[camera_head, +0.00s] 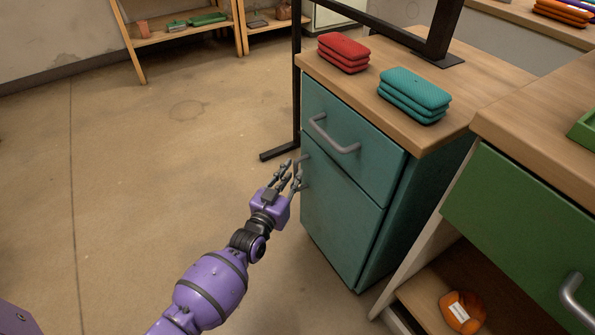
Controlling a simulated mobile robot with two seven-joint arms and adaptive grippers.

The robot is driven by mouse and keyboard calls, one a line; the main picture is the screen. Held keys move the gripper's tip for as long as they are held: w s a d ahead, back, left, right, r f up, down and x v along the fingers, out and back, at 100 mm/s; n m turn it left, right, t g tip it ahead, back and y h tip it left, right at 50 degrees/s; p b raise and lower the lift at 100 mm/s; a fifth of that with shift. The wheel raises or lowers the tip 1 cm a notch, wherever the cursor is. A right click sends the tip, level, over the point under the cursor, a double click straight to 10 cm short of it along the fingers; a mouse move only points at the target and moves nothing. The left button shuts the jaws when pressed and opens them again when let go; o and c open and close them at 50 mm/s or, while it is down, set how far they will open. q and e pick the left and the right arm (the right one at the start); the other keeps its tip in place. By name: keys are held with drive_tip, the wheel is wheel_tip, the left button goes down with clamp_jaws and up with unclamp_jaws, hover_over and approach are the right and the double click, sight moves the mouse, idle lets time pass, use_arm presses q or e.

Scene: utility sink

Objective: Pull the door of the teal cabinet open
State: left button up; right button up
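The teal cabinet (388,222) stands right of centre under a wooden top. Its upper drawer (375,155) has a grey bar handle (333,136). The teal door (338,215) below it looks closed, flush with the cabinet front. A small grey door handle (304,172) shows at the door's upper left edge, partly hidden by my fingers. My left gripper (290,176), on a purple arm, is at this handle with its fingers apart. I cannot tell whether the fingers touch the handle. My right gripper is not in view.
Red (343,52) and teal (414,95) stacked cases lie on the cabinet top. A dark metal frame (297,90) stands behind, its foot on the floor. A green-drawer unit (515,215) stands at the right. The floor (170,190) left of the cabinet is clear.

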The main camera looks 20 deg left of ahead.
use_arm(q)
drive_tip(key=shift+w+b, duration=0.35)
drive_tip(key=shift+w, duration=1.05)
drive_tip(key=shift+d, duration=0.1)
clamp_jaws()
